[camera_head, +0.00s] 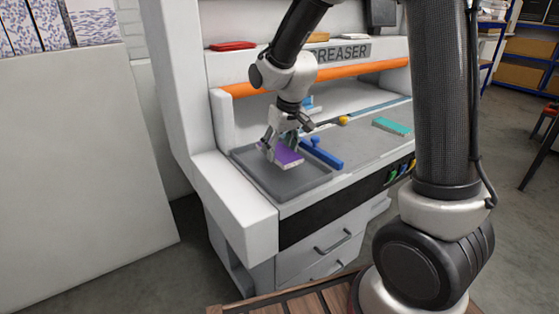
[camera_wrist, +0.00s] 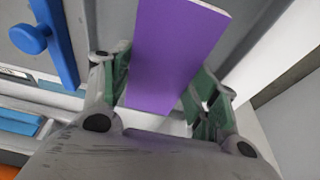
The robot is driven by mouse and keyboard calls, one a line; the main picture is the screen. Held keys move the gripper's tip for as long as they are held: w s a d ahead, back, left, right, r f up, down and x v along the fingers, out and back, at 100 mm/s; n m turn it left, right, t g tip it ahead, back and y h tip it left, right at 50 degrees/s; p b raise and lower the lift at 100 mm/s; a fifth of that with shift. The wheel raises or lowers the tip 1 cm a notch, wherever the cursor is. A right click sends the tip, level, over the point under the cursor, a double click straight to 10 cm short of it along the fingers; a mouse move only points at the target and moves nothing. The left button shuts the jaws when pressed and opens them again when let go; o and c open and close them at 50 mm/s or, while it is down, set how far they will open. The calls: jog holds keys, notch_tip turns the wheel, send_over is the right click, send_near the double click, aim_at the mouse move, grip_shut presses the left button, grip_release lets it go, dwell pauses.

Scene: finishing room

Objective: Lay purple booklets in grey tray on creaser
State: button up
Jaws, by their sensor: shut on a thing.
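A purple booklet (camera_head: 287,157) is between the fingers of my gripper (camera_head: 279,148), over the grey tray (camera_head: 294,185) on the creaser (camera_head: 244,186). In the wrist view the purple booklet (camera_wrist: 172,55) stands out from between the green-padded fingers of my gripper (camera_wrist: 160,100), which are shut on it. The booklet is tilted, and its far end is low over the tray floor. I cannot tell whether it touches the tray. No other purple booklet shows in the tray.
A blue bar with a knob (camera_head: 321,153) lies just right of the tray; the blue bar also shows in the wrist view (camera_wrist: 62,50). A teal booklet (camera_head: 392,126) lies farther right on the creaser bed. A red item (camera_head: 232,45) rests on the upper ledge, above the orange roller (camera_head: 340,73).

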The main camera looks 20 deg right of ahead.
aim_at(281, 152)
jog(key=shift+f, duration=1.9)
jog(key=shift+f, duration=0.2)
jog(key=o, duration=1.2)
jog(key=shift+c, duration=0.2)
jog(key=shift+r, duration=0.1)
